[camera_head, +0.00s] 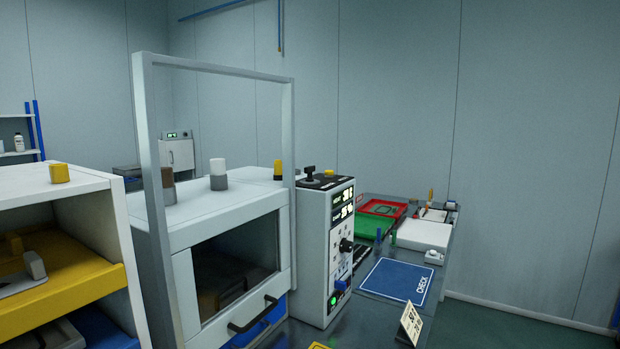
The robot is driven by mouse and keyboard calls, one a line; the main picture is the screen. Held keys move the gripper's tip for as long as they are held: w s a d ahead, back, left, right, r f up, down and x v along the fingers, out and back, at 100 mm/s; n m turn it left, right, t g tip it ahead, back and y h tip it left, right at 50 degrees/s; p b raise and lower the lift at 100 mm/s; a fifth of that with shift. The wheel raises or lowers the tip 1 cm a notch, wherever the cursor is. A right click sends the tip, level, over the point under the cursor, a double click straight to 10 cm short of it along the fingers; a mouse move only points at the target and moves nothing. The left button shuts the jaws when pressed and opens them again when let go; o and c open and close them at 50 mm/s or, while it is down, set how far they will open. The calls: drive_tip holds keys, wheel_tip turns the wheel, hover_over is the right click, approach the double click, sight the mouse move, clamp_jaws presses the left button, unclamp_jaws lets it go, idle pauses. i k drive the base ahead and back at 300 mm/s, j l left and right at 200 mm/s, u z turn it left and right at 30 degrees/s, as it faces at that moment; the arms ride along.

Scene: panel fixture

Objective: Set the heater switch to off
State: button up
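A white control panel (313,260) stands upright in the middle of the view, seen at an angle. Its front carries lit displays (343,203) at the top and small switches below them. A black round knob (346,245) sticks out at mid height. Lower down is a blue part (341,286) with a green light near it. The labels are too small to read, so I cannot tell which control is the heater switch or how it is set. My gripper is not in view.
A white cabinet with a dark window (235,270) and a tall grey frame (150,185) stand left of the panel. A blue "CHECK" mat (395,280), a green tray (372,227), a red tray (383,207) and a small sign (411,323) are to the right. A shelf with a yellow tray (70,272) is far left.

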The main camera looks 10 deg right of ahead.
sight(309, 169)
drive_tip(key=i+l+z, duration=0.1)
drive_tip(key=i+l, duration=1.2)
drive_tip(key=i, duration=0.1)
